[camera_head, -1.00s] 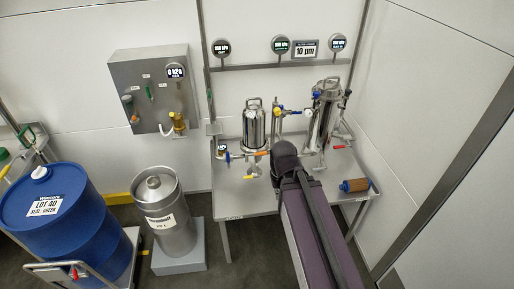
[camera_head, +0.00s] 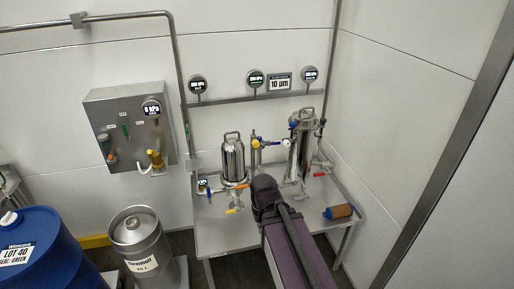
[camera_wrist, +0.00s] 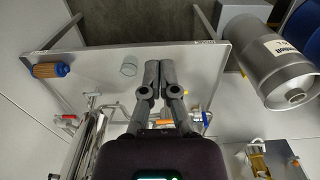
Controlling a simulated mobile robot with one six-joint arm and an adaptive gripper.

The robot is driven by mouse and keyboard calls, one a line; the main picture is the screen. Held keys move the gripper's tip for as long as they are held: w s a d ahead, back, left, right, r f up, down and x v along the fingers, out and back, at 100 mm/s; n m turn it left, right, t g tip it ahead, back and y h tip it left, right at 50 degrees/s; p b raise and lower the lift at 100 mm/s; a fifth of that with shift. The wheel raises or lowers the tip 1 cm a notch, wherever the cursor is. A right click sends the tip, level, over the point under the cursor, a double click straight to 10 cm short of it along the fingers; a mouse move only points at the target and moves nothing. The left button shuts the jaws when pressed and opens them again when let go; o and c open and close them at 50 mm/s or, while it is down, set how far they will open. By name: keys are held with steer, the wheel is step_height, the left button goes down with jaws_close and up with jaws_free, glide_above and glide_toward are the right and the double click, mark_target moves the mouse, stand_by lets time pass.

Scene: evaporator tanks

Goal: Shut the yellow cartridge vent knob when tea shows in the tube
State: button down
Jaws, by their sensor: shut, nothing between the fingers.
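A small yellow knob (camera_head: 256,143) shows on the pipework between the two steel housings in the head view. I cannot tell whether it is the cartridge vent knob or how it is turned. The shorter housing (camera_head: 233,160) stands left of it and the taller, tilted-looking housing (camera_head: 299,150) right of it. A yellow handle (camera_head: 234,211) sits low by the shorter housing. No tube with tea can be made out. My gripper (camera_wrist: 159,78) is shut and empty, seen over the steel table in the wrist view; my arm hides it in the head view.
The steel table (camera_head: 226,240) carries a brown cartridge with a blue end (camera_head: 340,211) at right. A clear round vessel (camera_wrist: 129,66) stands by my fingers. A steel keg (camera_head: 143,240) and blue drum (camera_head: 42,250) stand left. A wall panel (camera_head: 105,110) has another yellow valve.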

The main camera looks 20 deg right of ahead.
steer(key=c, duration=0.7)
jaws_free()
steer(key=shift+w+f, duration=0.1)
steer(key=shift+w, duration=0.05)
steer(key=o, duration=0.3)
steer(key=shift+w+a+f, duration=0.15)
steer(key=shift+w+a, duration=0.05)
steer(key=shift+w, duration=0.05)
steer(key=shift+o, duration=0.7)
steer(key=w+a+f+m+t+y+b, duration=0.1)
steer(key=w+a+m+t+y+b, duration=0.3)
steer(key=w, duration=0.5)
steer(key=shift+a+f+m+t+b, duration=0.2)
steer(key=shift+m+t+b, duration=0.15)
steer(key=shift+m, duration=0.75)
steer(key=w+r+m+t+y+b, duration=0.35)
steer(key=w+m+t, duration=0.25)
steer(key=w+m, duration=0.25)
steer(key=w+d+r+m+t+h+b, duration=0.1)
steer(key=w+d+m+t+h+b, duration=0.2)
steer(key=d+m, duration=0.3)
steer(key=w+d+r+m+t+h+b, duration=0.1)
steer(key=w+d+m+t+h+b, duration=0.2)
steer(key=m, duration=1.2)
steer(key=w+d+t+h, duration=0.1)
steer(key=w+d, duration=0.2)
steer(key=d, duration=0.1)
steer(key=shift+d+b, duration=0.2)
steer(key=shift+b, duration=0.2)
